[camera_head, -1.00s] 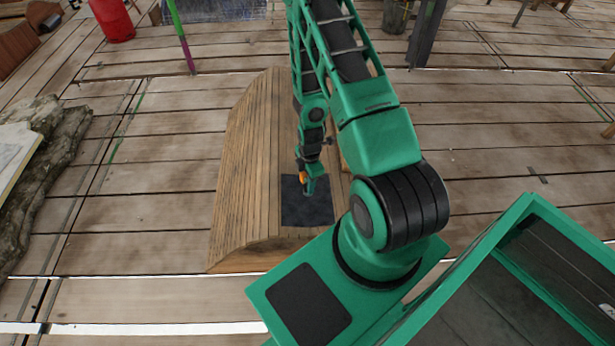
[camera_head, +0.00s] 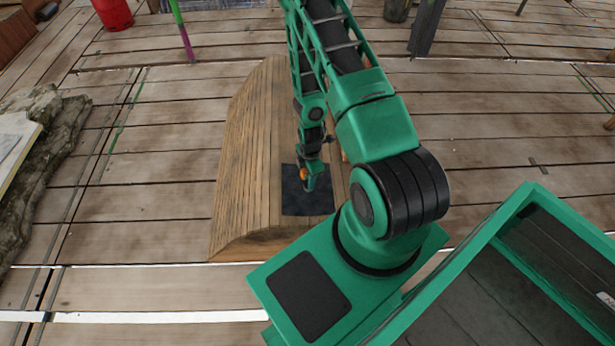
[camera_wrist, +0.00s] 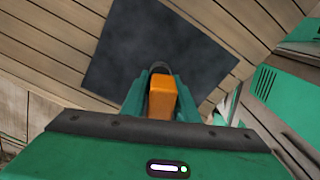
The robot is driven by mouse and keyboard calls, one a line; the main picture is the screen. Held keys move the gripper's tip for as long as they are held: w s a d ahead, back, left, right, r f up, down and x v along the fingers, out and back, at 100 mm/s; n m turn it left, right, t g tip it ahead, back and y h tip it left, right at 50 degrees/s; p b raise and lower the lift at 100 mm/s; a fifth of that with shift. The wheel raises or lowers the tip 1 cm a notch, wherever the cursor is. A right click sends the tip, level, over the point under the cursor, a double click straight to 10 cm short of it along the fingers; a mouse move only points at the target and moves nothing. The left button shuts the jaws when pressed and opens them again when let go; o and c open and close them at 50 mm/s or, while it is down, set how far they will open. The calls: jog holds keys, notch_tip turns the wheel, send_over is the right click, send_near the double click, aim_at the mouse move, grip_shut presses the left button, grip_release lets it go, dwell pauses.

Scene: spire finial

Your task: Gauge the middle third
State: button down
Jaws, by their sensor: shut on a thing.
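A long rounded wooden spire piece (camera_head: 247,150) of narrow planks lies on the deck in front of me. A dark square patch (camera_head: 305,203) lies on its planks near the close end; it also shows in the wrist view (camera_wrist: 150,45). My gripper (camera_head: 309,184) is over this patch, pointing down. In the wrist view my gripper (camera_wrist: 160,88) is shut on a small orange tool (camera_wrist: 162,100) with a dark rounded tip. The tip overlaps the patch in the picture; I cannot tell whether it touches.
The deck is weathered planks with gaps. A rocky block with a pale slab (camera_head: 40,150) is at the left. A red bucket (camera_head: 113,12), a green and purple pole (camera_head: 182,30) and a dark post (camera_head: 428,27) stand at the back. The deck at right is mostly clear.

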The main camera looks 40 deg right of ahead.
jog(key=shift+f, duration=0.15)
jog(key=c, duration=1.3)
grip_release()
notch_tip(320, 180, up, 11)
jog(key=shift+d+f, duration=0.1)
jog(key=shift+w, duration=0.1)
